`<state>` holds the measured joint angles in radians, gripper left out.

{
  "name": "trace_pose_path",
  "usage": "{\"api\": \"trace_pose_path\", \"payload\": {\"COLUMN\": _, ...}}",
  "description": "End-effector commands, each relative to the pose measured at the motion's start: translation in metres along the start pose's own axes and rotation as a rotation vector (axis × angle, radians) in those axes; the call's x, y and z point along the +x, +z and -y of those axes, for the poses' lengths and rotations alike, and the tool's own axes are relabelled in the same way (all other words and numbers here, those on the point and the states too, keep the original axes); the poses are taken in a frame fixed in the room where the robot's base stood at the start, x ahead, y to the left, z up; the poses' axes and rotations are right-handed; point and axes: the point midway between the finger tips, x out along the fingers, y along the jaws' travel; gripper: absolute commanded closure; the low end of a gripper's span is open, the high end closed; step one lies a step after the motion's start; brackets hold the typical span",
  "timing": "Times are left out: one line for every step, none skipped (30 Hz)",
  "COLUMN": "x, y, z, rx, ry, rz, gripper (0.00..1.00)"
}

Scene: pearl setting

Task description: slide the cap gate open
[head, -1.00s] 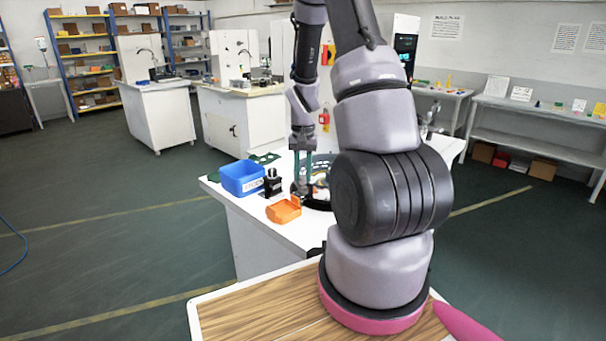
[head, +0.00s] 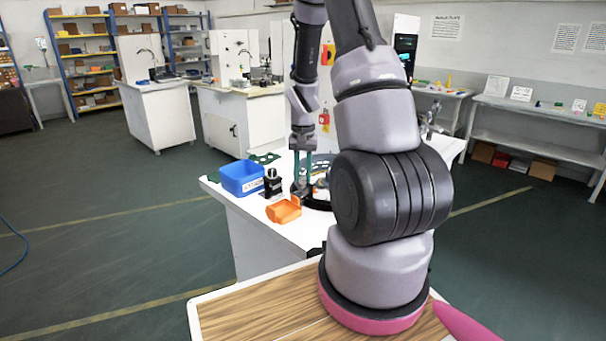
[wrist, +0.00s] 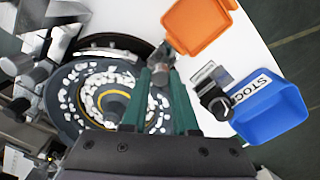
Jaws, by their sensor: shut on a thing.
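My gripper (wrist: 161,76) has two teal fingers shut on a small grey knob (wrist: 160,73), which I take to be the handle of the cap gate. The knob sits at the rim of a round dark feeder bowl (wrist: 62,106) holding many small white pieces around a yellow ring. The fingers hide part of the knob and the gate around it. In the head view my gripper (head: 303,172) points down over the left side of the bowl (head: 318,203), whose right part is hidden by my arm.
An orange tray (wrist: 198,28) lies close to the knob. A small black device (wrist: 212,98) and a blue labelled bin (wrist: 272,112) stand beside it on the white table (head: 262,222). The table's edge is just beyond them. Green parts (head: 264,158) lie behind the bin.

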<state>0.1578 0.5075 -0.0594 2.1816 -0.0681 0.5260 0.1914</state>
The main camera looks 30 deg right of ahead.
Motion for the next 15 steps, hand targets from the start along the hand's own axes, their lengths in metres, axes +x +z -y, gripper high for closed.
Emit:
{"api": "trace_pose_path", "payload": {"x": 0.0, "y": 0.0, "z": 0.0, "rx": 0.0, "ry": 0.0, "rz": 0.0, "gripper": 1.0}}
{"api": "trace_pose_path", "payload": {"x": -0.001, "y": 0.0, "z": 0.0, "rx": 0.0, "ry": 0.0, "rz": -0.001, "gripper": 1.0}}
{"api": "trace_pose_path", "payload": {"x": -0.003, "y": 0.0, "z": 0.0, "rx": 0.0, "ry": -0.001, "rz": -0.002, "gripper": 1.0}}
{"api": "trace_pose_path", "payload": {"x": -0.006, "y": -0.001, "z": 0.001, "rx": 0.0, "ry": -0.001, "rz": -0.002, "gripper": 1.0}}
{"api": "trace_pose_path", "payload": {"x": -0.01, "y": -0.001, "z": 0.001, "rx": -0.001, "ry": -0.001, "rz": -0.002, "gripper": 1.0}}
{"api": "trace_pose_path", "payload": {"x": -0.015, "y": -0.001, "z": 0.001, "rx": -0.001, "ry": -0.002, "rz": -0.004, "gripper": 1.0}}
{"api": "trace_pose_path", "payload": {"x": -0.018, "y": -0.001, "z": 0.001, "rx": -0.001, "ry": -0.002, "rz": -0.003, "gripper": 1.0}}
{"api": "trace_pose_path", "payload": {"x": -0.019, "y": 0.0, "z": 0.001, "rx": -0.001, "ry": -0.001, "rz": -0.002, "gripper": 1.0}}
{"api": "trace_pose_path", "payload": {"x": -0.02, "y": 0.0, "z": 0.001, "rx": 0.0, "ry": -0.001, "rz": -0.001, "gripper": 1.0}}
{"api": "trace_pose_path", "payload": {"x": -0.02, "y": 0.0, "z": 0.0, "rx": 0.0, "ry": 0.0, "rz": 0.0, "gripper": 1.0}}
{"api": "trace_pose_path", "payload": {"x": -0.019, "y": 0.0, "z": 0.0, "rx": 0.0, "ry": 0.0, "rz": 0.0, "gripper": 1.0}}
{"api": "trace_pose_path", "payload": {"x": -0.019, "y": 0.0, "z": 0.0, "rx": 0.0, "ry": 0.0, "rz": 0.0, "gripper": 1.0}}
{"api": "trace_pose_path", "payload": {"x": -0.019, "y": 0.0, "z": 0.0, "rx": 0.0, "ry": 0.0, "rz": 0.0, "gripper": 1.0}}
{"api": "trace_pose_path", "payload": {"x": -0.019, "y": 0.0, "z": 0.0, "rx": 0.0, "ry": 0.0, "rz": 0.0, "gripper": 1.0}}
{"api": "trace_pose_path", "payload": {"x": -0.019, "y": 0.0, "z": 0.0, "rx": 0.0, "ry": 0.0, "rz": 0.0, "gripper": 0.69}}
